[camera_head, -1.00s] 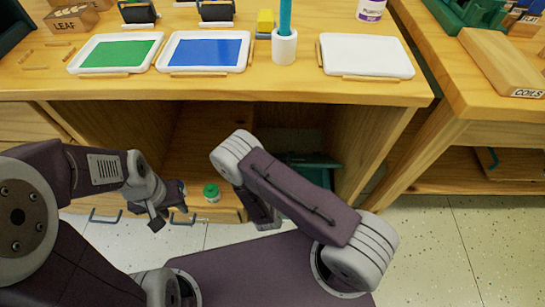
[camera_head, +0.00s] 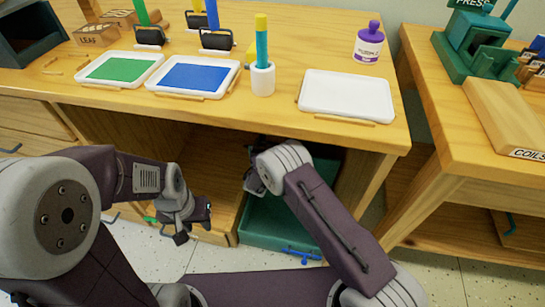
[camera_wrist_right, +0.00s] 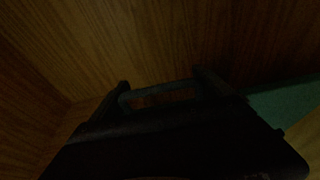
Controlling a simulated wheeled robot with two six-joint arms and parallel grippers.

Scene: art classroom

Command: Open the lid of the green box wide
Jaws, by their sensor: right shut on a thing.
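The dark green box (camera_head: 268,226) stands on the low shelf under the table in the head view, a blue handle (camera_head: 303,256) at its front. My right forearm crosses in front and hides part of it. My right gripper (camera_head: 256,181) is at the box's upper left side, shut on what appears to be its lid; the hold is mostly hidden. In the dark right wrist view, a dim bar lies between the fingers (camera_wrist_right: 163,92), and a green surface (camera_wrist_right: 285,103) shows at the right. My left gripper (camera_head: 194,222) is open and empty, left of the box.
The wooden shelf opening closes around my right arm. The tabletop above holds a green-filled tray (camera_head: 120,68), a blue-filled tray (camera_head: 195,76), a white tray (camera_head: 347,95) and a white cup (camera_head: 262,78). A second table (camera_head: 450,130) stands at the right.

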